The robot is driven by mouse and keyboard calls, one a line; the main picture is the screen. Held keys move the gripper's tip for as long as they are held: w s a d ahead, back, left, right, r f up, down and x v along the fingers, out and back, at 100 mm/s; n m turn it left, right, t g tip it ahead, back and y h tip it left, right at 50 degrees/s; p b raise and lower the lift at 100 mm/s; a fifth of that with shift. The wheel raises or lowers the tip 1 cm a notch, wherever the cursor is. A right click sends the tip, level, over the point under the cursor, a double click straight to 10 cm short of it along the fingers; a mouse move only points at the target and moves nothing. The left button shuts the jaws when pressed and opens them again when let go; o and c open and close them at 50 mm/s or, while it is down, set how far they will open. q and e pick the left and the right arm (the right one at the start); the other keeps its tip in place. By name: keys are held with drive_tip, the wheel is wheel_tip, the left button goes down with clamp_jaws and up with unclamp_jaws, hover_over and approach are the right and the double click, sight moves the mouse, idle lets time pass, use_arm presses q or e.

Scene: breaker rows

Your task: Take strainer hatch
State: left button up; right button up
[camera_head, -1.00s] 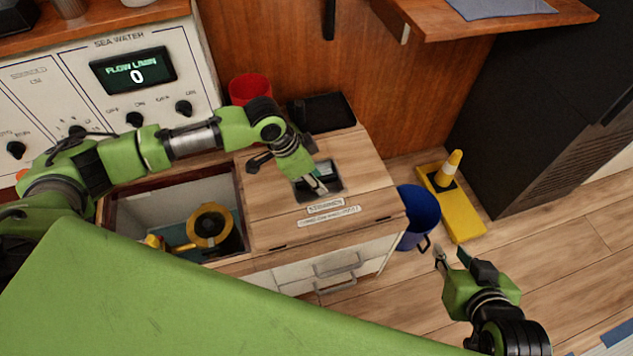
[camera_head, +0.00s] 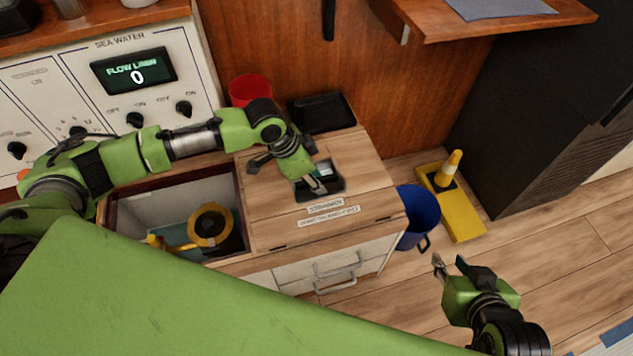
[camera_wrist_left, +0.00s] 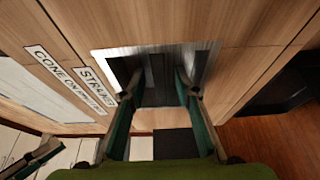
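The strainer hatch (camera_head: 277,208) is a wooden panel on the cabinet top, with a dark recessed pull in a metal frame and a strainer label in front of it. My left gripper (camera_head: 318,187) points down at the recess. In the left wrist view the hatch (camera_wrist_left: 215,18) fills the upper part, and the two fingers of the left gripper (camera_wrist_left: 155,92) stand apart with their tips at the recess. I cannot tell whether they touch its inner bar. My right gripper (camera_head: 450,265) is open and empty over the floor at the lower right.
Left of the hatch is an open compartment (camera_head: 122,215) with a yellow round fitting (camera_head: 209,226). A black tray (camera_head: 321,112) and a red container (camera_head: 250,89) are behind the hatch. A blue bucket (camera_head: 418,215) and a yellow stand with a cone (camera_head: 453,205) are on the floor to the right.

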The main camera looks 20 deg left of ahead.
use_arm(q)
drive_tip(key=shift+f, duration=0.2)
use_arm(e)
drive_tip(key=shift+s+d+f+g, duration=0.3)
drive_tip(key=shift+s+f+g, duration=0.1)
drive_tip(key=shift+s, duration=0.3)
drive_tip(key=shift+s+d+f+g, duration=0.3)
drive_tip(key=shift+s+f, duration=0.1)
drive_tip(key=shift+s, duration=0.25)
idle(0.9)
use_arm(q)
clamp_jaws()
drive_tip(key=shift+w+d+r+p, duration=0.1)
drive_tip(key=shift+w+r+p, duration=0.05)
drive_tip(key=shift+p, duration=0.15)
use_arm(e)
drive_tip(key=shift+a, duration=0.1)
